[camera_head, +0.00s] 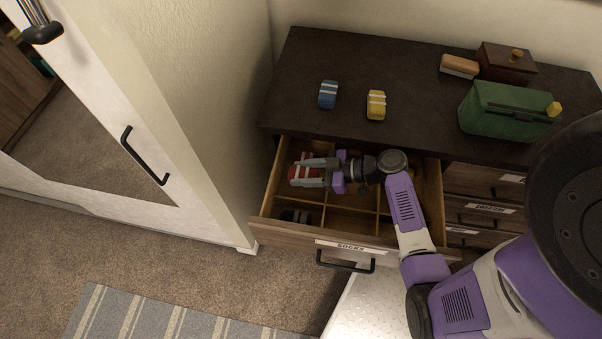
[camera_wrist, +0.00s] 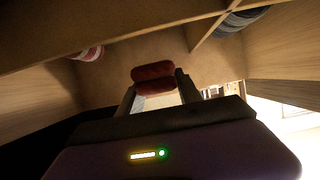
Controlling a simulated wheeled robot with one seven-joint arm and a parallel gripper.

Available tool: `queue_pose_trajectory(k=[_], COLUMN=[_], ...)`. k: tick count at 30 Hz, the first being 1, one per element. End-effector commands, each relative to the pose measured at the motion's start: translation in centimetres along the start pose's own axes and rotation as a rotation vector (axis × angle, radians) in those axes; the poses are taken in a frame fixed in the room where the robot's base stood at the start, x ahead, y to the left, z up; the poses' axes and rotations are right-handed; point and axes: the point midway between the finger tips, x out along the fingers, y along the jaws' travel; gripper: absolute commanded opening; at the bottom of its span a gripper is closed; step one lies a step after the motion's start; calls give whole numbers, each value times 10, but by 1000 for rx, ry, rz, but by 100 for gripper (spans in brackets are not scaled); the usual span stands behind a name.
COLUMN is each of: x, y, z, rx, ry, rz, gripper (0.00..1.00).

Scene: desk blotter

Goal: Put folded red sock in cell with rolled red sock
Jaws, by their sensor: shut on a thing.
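My gripper (camera_head: 304,172) reaches low into the back left cell of the open sock drawer. It is shut on the folded red sock (camera_wrist: 153,72), which sits between the fingertips in the wrist view. The rolled red sock (camera_wrist: 90,53), red with white stripes, lies to the left in the wrist view, partly cut off by a wooden wall, and apart from the held sock. In the head view red and white cloth shows at the fingers; I cannot tell there which sock is which.
The wooden drawer (camera_head: 262,196) has several cells. A dark striped sock (camera_head: 295,215) lies in the front left cell. On the dresser top (camera_head: 420,120) are a blue sock (camera_head: 328,94), a yellow sock (camera_head: 376,105), a green box (camera_head: 505,110), a brush (camera_head: 459,66) and a brown box (camera_head: 506,64).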

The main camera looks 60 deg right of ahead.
Motion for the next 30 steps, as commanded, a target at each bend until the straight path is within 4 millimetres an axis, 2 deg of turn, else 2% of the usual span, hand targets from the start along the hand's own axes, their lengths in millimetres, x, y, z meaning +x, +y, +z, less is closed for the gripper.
queue_pose_trajectory(k=[5, 30], x=[7, 12], y=[2, 1], z=[7, 20], rx=[0, -2], ry=[0, 0], rz=[1, 0], gripper=[3, 3])
